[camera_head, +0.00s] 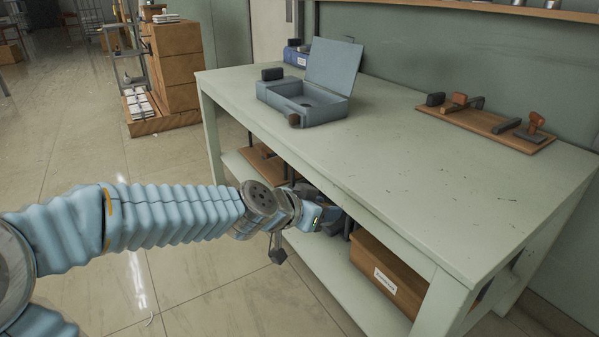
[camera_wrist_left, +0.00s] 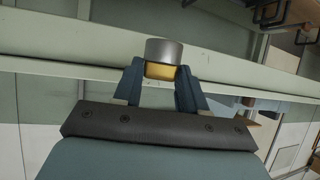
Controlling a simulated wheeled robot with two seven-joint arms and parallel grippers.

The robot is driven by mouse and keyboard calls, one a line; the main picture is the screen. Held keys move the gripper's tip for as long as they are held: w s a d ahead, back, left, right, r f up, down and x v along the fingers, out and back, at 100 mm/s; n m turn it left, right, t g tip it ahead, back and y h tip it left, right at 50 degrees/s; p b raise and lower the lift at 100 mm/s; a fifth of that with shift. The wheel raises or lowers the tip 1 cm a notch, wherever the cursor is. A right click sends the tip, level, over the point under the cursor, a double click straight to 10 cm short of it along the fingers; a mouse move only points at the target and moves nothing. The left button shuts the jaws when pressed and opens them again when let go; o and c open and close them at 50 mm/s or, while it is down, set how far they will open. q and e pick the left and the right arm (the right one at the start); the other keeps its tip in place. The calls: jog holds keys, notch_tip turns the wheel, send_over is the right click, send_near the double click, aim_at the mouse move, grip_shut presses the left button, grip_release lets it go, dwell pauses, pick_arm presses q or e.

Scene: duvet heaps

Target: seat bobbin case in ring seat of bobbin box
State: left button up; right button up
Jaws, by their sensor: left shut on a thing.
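The bobbin box (camera_head: 330,117) is a blue-grey case on the far left part of the table, with its lid standing open. A recess, perhaps the ring seat, shows inside, too small to make out. My left gripper (camera_head: 328,217) is beside the table's front side, lower than the tabletop and well apart from the box. In the left wrist view, my left gripper (camera_wrist_left: 160,84) is shut on a short grey cylinder with a brass-yellow lower part, which looks like the bobbin case (camera_wrist_left: 163,51). I cannot make the case out in the head view. My right gripper is not in view.
The pale green table (camera_head: 420,180) is mostly bare in the middle. A wooden board (camera_head: 487,128) with stamps and dark tools lies at the back right. A lower shelf holds a labelled wooden box (camera_head: 385,275). The table's front edge lies between gripper and bobbin box.

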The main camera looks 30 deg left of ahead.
pick_arm(q)
jog(key=w+d+f+n+y, duration=0.1)
jog(key=d+f, duration=0.6)
jog(key=f, duration=0.5)
jog(key=w+d+f+n+y, duration=0.2)
jog(key=d+f, duration=0.6)
jog(key=f, duration=0.5)
jog(key=shift+w+t+y, duration=0.3)
